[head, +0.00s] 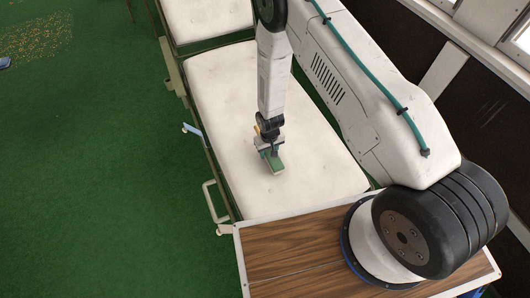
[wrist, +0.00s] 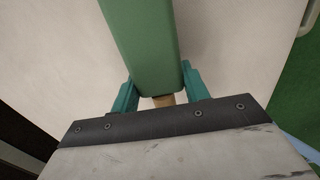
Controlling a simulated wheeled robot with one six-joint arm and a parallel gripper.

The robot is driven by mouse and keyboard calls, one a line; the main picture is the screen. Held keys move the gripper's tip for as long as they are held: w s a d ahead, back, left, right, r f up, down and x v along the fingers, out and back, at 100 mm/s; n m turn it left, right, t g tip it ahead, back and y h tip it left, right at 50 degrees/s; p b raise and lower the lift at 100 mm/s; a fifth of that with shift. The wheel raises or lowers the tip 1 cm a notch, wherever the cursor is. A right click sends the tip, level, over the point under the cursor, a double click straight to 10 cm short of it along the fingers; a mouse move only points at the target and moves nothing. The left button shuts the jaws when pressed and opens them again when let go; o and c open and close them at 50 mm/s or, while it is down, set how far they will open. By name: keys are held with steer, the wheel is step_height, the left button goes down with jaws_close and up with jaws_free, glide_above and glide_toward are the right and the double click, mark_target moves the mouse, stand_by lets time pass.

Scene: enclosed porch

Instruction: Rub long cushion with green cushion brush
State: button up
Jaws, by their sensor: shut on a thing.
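The long cushion (head: 225,95) is a white padded pad on a low frame, running away from my base in the head view. It also fills most of the wrist view (wrist: 235,50) as a pale surface. My gripper (head: 268,150) is over the near half of the cushion. It is shut on the green cushion brush (head: 274,163), whose green back also shows between the teal fingers in the wrist view (wrist: 143,45). The brush is at or just above the cushion surface; I cannot tell whether it touches. Its underside is mostly hidden.
A second white cushion (head: 205,18) lies beyond the long one. A pale metal handle (head: 212,203) sticks out from the frame's left side. Green carpet (head: 95,165) is open to the left. A dark wall with windows stands at the right.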

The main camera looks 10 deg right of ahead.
steer(key=shift+w+d, duration=0.25)
steer(key=shift+d, duration=1.25)
steer(key=shift+w+d, duration=0.3)
steer(key=shift+d, duration=1.15)
steer(key=shift+w+d, duration=0.25)
steer(key=shift+d, duration=1.25)
steer(key=shift+r, duration=2.5)
steer(key=shift+w, duration=0.1)
